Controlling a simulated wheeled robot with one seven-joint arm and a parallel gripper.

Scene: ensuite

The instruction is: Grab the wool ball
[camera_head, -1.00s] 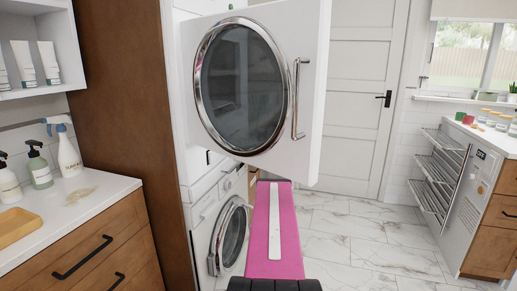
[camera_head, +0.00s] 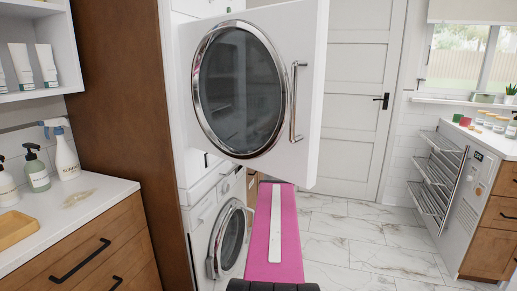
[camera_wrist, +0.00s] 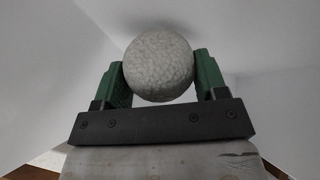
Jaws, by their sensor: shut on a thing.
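The wool ball (camera_wrist: 158,66) is round, pale grey and rough-textured. In the wrist view it sits between the two green fingers of my gripper (camera_wrist: 160,80), which is shut on it with a finger on each side. Pale smooth surfaces lie behind the ball. In the head view neither the ball nor my gripper's fingers can be seen; only my pink arm link shows at the lower middle.
An open white dryer door (camera_head: 305,75) with a round window hangs above a front-loading washer (camera_head: 228,240). A wooden counter with bottles (camera_head: 66,155) stands at left. A drying rack (camera_head: 437,175) is at right. Marble floor (camera_head: 350,245) is clear.

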